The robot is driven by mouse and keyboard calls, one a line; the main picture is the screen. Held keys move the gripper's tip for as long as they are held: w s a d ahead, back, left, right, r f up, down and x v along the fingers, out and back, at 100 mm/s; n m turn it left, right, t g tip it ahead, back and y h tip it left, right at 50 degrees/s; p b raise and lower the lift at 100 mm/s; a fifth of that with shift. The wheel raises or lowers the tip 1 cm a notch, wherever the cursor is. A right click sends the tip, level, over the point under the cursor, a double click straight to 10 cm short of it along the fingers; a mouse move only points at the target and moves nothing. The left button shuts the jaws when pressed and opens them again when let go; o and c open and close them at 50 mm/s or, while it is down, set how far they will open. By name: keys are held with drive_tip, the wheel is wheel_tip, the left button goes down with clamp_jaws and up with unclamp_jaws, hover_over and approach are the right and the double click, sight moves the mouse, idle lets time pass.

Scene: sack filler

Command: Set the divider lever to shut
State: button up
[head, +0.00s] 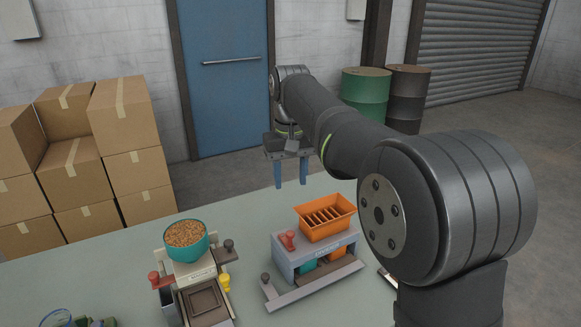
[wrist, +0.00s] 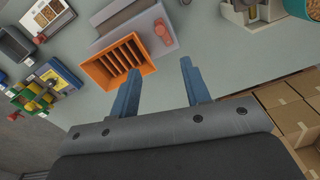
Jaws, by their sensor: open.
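The divider (head: 318,262) is a grey-blue box on the table with an orange slotted hopper (head: 326,228) on top. A red lever handle (head: 288,240) stands on its top, left of the hopper. In the wrist view the red lever (wrist: 163,32) lies beside the orange hopper (wrist: 93,70); which setting it is at I cannot tell. My gripper (head: 291,186) has two blue fingers pointing down, apart and empty, beyond the divider in the head view. In the wrist view my gripper (wrist: 160,68) is near the hopper's edge, away from the lever.
A teal bowl of grain (head: 186,241) sits on a pale filler unit (head: 195,272) with a red lever and yellow knob, left of the divider. Teal and orange bins sit under the divider. Cardboard boxes (head: 100,160) stand beyond the table (head: 110,255).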

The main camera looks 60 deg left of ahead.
sight(290, 232)
wheel_tip(290, 232, up, 2)
drive_tip(key=shift+r, duration=0.15)
idle(0.6)
wheel_tip(290, 232, down, 18)
drive_tip(key=shift+r, duration=0.25)
idle(0.4)
drive_tip(key=shift+r, duration=0.15)
